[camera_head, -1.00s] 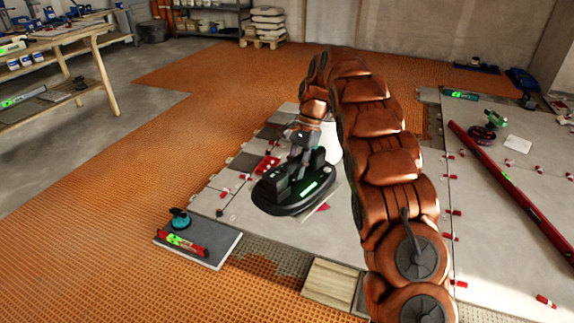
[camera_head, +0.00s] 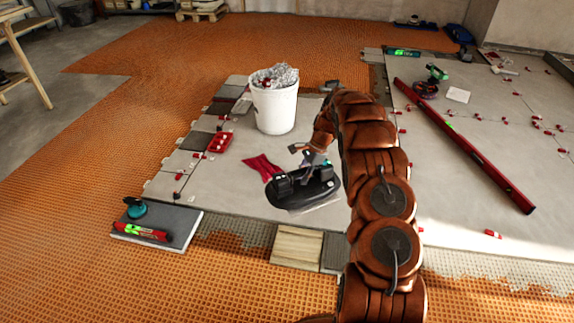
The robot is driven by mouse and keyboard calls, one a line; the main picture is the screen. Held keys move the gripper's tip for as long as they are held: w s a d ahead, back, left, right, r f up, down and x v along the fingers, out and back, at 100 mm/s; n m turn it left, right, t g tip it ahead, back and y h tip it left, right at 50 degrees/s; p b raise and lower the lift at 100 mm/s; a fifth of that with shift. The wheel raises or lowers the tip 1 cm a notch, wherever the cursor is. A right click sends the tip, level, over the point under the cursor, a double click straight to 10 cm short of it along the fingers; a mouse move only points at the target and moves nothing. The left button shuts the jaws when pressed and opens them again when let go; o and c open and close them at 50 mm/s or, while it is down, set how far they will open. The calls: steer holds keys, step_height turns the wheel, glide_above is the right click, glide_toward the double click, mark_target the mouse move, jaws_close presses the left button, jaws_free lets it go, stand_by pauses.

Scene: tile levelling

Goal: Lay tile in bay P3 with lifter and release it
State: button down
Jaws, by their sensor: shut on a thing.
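My gripper (camera_head: 312,163) is shut on the black lifter (camera_head: 303,188), a wide oval suction tool, in the middle of the picture. A thin pale edge shows under the lifter; I cannot tell whether it is a tile held by the lifter or the floor tile below. The laid grey tiles (camera_head: 232,188) spread beneath and around it. Bay labels are not readable, so I cannot tell which gap is bay P3. My arm hides part of the floor to the right of the lifter.
A grey slab (camera_head: 178,228) carries a red level (camera_head: 140,232) and a teal-topped tool (camera_head: 136,208). A long red level (camera_head: 465,145) lies at right.

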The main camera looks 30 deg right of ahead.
steer(key=shift+s+d+f+m+t+h+b, duration=0.15)
steer(key=shift+s+d+f+m+t+b, duration=0.6)
steer(key=shift+s+d+f, duration=3.25)
steer(key=shift+s+d+f+m+t+h+b, duration=0.2)
steer(key=shift+s+d+f+m+b, duration=1.2)
steer(key=shift+f, duration=5.4)
steer(key=shift+s+d+f+m+t+h+b, duration=0.15)
steer(key=shift+s+d+f+m+t+b, duration=0.4)
steer(key=shift+s+d+f+m, duration=3.1)
steer(key=w+a+f+n, duration=0.1)
steer(key=n, duration=0.1)
steer(key=w+a+f+n, duration=0.1)
steer(key=w+f+n, duration=0.1)
steer(key=shift+w+a+f, duration=0.1)
steer(key=shift+a+f, duration=0.15)
steer(key=shift+a, duration=0.05)
steer(key=shift+f, duration=0.75)
steer(key=c, duration=0.9)
jaws_free()
steer(key=shift+a, duration=0.1)
